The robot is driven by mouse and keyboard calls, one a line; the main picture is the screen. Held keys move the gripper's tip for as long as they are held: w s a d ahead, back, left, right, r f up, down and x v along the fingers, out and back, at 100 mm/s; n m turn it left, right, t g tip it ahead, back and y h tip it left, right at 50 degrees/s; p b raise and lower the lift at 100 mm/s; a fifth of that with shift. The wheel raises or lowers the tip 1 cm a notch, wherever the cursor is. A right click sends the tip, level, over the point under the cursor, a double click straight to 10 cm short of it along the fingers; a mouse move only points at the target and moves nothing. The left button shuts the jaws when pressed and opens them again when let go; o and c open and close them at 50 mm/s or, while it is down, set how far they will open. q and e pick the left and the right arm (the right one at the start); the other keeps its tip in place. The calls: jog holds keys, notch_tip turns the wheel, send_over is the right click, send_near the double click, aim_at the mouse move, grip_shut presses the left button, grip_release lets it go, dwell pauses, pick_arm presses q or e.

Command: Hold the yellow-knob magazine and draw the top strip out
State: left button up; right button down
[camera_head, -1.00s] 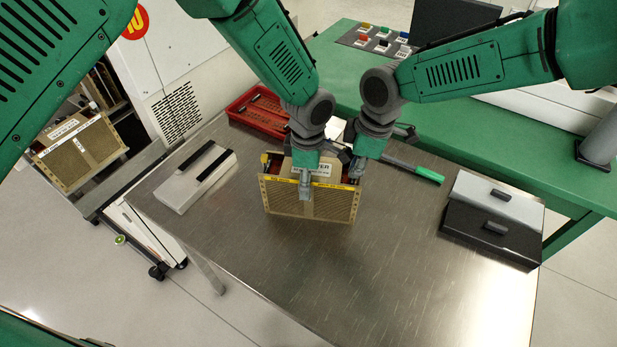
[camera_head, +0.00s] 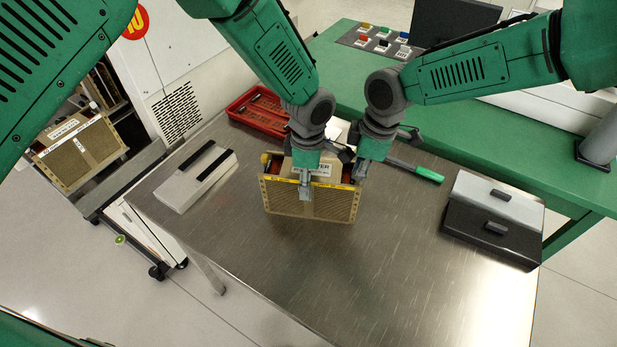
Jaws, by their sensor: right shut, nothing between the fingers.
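The magazine (camera_head: 312,205) is a tan box with a perforated front, a yellow label strip along its top edge and a white label on top. It stands on the steel table, and its yellow knob (camera_head: 264,158) shows at its left rear. My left gripper (camera_head: 305,190) points down at the middle of the magazine's front top edge; whether its fingers clamp the edge is unclear. My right gripper (camera_head: 358,175) is shut and empty at the magazine's right end, close above its top edge. I cannot make out any strip.
A red tray (camera_head: 258,112) lies behind the magazine. A green-handled tool (camera_head: 428,174) lies to the right rear. A light case (camera_head: 197,178) is at left, and a grey and black box (camera_head: 492,220) at right. The steel table (camera_head: 400,270) is bare in front.

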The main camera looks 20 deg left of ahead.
jog(key=shift+w+d, duration=0.15)
jog(key=shift+d, duration=1.05)
jog(key=shift+w+d, duration=0.15)
jog(key=shift+d, duration=1)
jog(key=shift+r, duration=0.1)
notch_tip(320, 180, up, 4)
jog(key=shift+f, duration=0.1)
dwell(0.3)
jog(key=c, duration=1.8)
grip_release()
jog(key=shift+c, duration=0.2)
notch_tip(320, 180, up, 5)
jog(key=d+m+y, duration=0.1)
jog(key=m+y, duration=0.3)
jog(key=m, duration=1.4)
jog(key=s+x, duration=0.1)
jog(key=x, duration=1)
jog(key=shift+a+f+g, duration=0.2)
jog(key=shift+f+g, duration=0.05)
jog(key=shift+g, duration=0.05)
